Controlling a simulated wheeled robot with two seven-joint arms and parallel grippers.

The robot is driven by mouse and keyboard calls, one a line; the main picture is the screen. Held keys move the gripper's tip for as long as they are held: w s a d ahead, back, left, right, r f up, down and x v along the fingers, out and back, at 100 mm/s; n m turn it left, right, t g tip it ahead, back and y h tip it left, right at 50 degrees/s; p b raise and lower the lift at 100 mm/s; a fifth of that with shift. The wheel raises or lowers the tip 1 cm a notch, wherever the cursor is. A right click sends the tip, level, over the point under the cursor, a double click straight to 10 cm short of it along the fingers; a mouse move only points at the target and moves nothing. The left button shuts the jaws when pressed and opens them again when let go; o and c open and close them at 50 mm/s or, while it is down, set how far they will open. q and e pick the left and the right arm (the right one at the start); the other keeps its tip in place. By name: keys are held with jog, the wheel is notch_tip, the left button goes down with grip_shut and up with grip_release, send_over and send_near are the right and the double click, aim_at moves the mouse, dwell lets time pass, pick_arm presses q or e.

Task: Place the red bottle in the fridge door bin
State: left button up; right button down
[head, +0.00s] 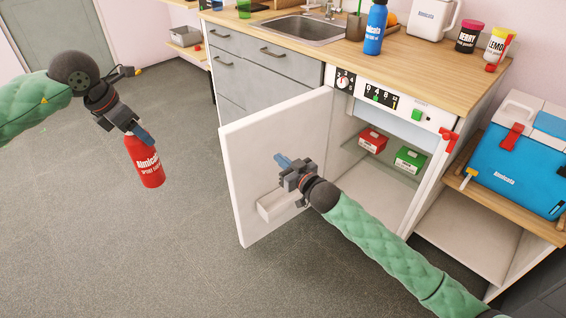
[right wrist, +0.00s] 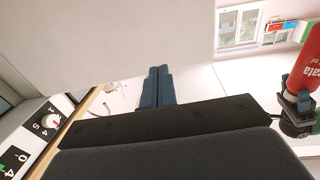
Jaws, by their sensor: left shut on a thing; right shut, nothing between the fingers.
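The red bottle (head: 146,162) hangs upright, slightly tilted, over the open floor at the left. My left gripper (head: 143,137) is shut on its top; both also show at the right edge of the right wrist view, the red bottle (right wrist: 307,68) beside the left gripper (right wrist: 297,100). The fridge door (head: 245,160) stands open. Its white door bin (head: 277,210) is low on the inner face, partly hidden by my right gripper. My right gripper (head: 283,161) is shut and empty by the door's inner face, above the bin. In the right wrist view its fingers (right wrist: 158,86) are together.
Inside the fridge, a red box (head: 373,140) and a green box (head: 410,158) sit on a glass shelf. A blue bottle (head: 376,28) stands on the counter (head: 430,65). A blue cooler (head: 520,155) is at the right. The floor (head: 120,240) left of the door is clear.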

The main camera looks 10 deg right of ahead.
aim_at(256, 139)
pick_arm(q)
jog(key=shift+f, duration=0.15)
pick_arm(e)
jog(key=x, duration=1.1)
jog(key=shift+a, duration=0.1)
